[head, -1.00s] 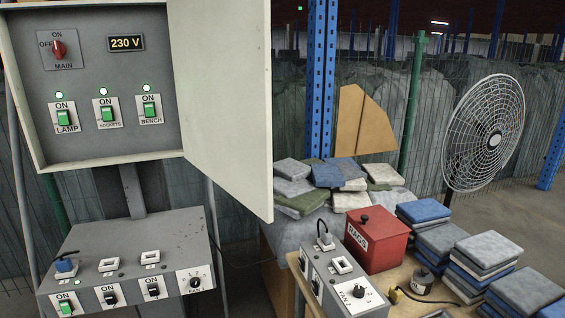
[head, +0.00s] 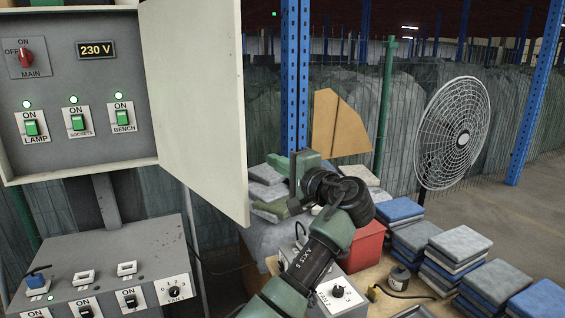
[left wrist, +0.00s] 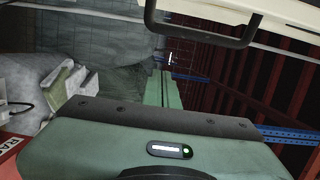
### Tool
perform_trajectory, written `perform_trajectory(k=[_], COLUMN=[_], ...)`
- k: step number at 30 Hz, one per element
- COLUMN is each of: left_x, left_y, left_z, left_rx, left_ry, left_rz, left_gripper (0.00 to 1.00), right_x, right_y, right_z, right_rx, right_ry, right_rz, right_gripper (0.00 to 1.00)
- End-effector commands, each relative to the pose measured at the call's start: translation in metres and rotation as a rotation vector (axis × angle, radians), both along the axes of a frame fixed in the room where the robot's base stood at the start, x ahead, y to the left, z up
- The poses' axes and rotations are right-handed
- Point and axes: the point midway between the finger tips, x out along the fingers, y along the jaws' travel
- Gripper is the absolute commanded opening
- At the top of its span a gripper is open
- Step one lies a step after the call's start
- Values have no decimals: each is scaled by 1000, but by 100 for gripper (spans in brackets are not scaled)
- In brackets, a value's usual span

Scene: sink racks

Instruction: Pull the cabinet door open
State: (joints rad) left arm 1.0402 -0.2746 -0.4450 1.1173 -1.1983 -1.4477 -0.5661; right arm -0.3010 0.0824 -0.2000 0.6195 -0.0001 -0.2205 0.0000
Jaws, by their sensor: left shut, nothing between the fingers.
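The cabinet door (head: 195,100) is a pale panel swung out on the right side of the grey electrical cabinet (head: 90,160). Its outer face and handle are hidden in the head view. In the left wrist view, the cream door (left wrist: 285,12) shows at the top edge with a black bar handle (left wrist: 200,42). My left gripper (head: 300,168) is to the right of the door's free edge, partly hidden by its own wrist. Its green fingers (left wrist: 163,88) are together and empty, below the handle in the wrist view and apart from it. My right gripper is not in view.
A grey switch console (head: 110,250) stands below the cabinet. A red rags box (head: 370,243), a fan-switch box (head: 340,290) and stacks of folded cloths (head: 455,250) lie on the bench to the right. A blue post (head: 295,70) and a large fan (head: 453,135) stand behind.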

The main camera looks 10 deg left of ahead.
Motion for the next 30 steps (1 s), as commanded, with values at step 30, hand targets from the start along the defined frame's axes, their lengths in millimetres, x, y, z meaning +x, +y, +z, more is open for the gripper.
perform_trajectory(k=[30], left_x=[-1], left_y=[53], left_z=[-1], left_rx=[-1], left_ry=[1], left_rz=[0], left_gripper=[0], right_x=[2], right_y=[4], right_z=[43], right_rx=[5], right_ry=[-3], right_rz=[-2], right_gripper=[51])
